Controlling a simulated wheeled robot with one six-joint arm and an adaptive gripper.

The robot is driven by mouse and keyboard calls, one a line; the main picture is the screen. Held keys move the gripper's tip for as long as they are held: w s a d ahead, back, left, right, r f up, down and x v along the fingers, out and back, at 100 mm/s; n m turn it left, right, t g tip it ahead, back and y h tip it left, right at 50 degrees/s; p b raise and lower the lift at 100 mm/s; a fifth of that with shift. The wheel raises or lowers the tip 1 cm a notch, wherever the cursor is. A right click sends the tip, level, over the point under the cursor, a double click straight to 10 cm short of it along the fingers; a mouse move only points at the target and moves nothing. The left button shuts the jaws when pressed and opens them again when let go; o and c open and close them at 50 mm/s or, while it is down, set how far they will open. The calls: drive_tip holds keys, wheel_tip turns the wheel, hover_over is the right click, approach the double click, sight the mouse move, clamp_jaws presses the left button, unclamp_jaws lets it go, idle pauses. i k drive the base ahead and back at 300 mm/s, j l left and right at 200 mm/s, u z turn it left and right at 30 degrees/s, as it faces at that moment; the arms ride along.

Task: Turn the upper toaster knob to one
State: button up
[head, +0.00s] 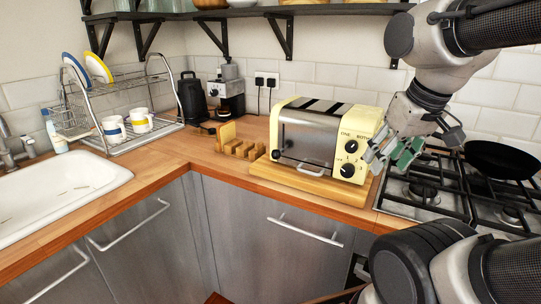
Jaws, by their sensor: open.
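The cream and steel toaster (308,140) stands on a wooden board (300,180) near the counter's front edge. Its right end panel carries dark knobs, one above another. The upper knob (351,146) is round and black with lettering above it, too small to read its setting. A lower knob (347,170) sits beneath it. My gripper (385,160) comes from the upper right and is open, its fingers just to the right of the toaster's knob panel. I cannot tell whether a fingertip touches the panel. No finger is around the upper knob.
A gas hob (425,187) with a black pan (500,160) lies to the right. A wooden rack (238,148) stands left of the toaster, with a coffee machine (231,90) behind. A dish rack (125,105) and sink (60,190) are farther left. A shelf (270,11) runs above.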

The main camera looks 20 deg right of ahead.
sight(351, 147)
drive_tip(key=k+l, duration=0.75)
drive_tip(key=l, duration=0.15)
